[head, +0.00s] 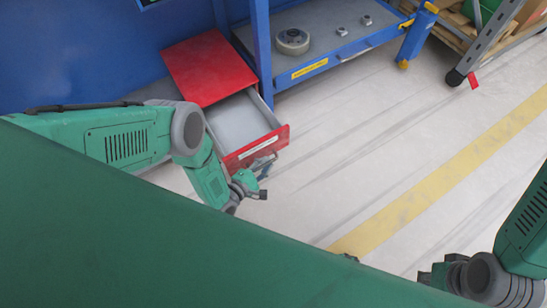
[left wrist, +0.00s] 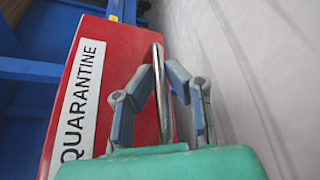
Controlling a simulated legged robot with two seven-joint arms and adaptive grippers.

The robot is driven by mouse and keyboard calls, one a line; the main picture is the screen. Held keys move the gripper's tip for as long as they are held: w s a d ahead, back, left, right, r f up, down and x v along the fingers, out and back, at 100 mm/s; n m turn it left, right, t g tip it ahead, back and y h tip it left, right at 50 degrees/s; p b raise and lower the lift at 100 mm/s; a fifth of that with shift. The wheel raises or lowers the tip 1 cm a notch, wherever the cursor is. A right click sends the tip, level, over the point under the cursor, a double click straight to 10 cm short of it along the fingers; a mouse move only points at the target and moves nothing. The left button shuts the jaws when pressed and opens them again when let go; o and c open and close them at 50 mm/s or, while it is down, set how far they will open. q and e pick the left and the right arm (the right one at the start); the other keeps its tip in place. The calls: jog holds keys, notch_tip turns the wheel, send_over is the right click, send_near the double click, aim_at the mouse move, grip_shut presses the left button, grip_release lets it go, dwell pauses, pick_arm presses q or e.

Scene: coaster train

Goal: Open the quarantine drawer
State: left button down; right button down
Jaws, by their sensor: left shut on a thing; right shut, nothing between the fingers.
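The red quarantine drawer (head: 278,138) stands pulled out of its red cabinet (head: 210,66), and its grey inside shows empty in the head view. In the left wrist view, its red front (left wrist: 62,110) carries a white QUARANTINE label (left wrist: 82,98) and a metal bar handle (left wrist: 158,55). My left gripper (head: 266,168) is at the drawer front. In the left wrist view its blue-padded fingers (left wrist: 161,88) are shut on the handle, one on each side of the bar. My right gripper (head: 424,277) is at the lower right of the head view, shut and empty, away from the drawer.
A blue workbench (head: 345,52) stands right of the cabinet, with a round metal part (head: 292,41) and small parts on its lower shelf. A wheeled rack (head: 484,40) is at the upper right. The pale floor (head: 350,130) before the drawer is clear, with a yellow stripe (head: 440,182).

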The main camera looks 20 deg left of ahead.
pick_arm(q)
jog(key=shift+s+a+f, duration=0.2)
jog(key=shift+a+f, duration=0.1)
jog(key=shift+a, duration=0.15)
jog(key=shift+d, duration=0.1)
jog(key=shift+s+d+r, duration=0.15)
jog(key=shift+d, duration=0.5)
jog(key=c, duration=1.9)
grip_release()
jog(key=shift+d, duration=0.2)
jog(key=o, duration=0.3)
jog(key=shift+a, duration=0.7)
jog(key=v, duration=1.1)
jog(key=shift+s, duration=0.35)
pick_arm(e)
jog(key=shift+s+a+r, duration=0.1)
jog(key=shift+a+r, duration=0.3)
jog(key=shift+a, duration=0.05)
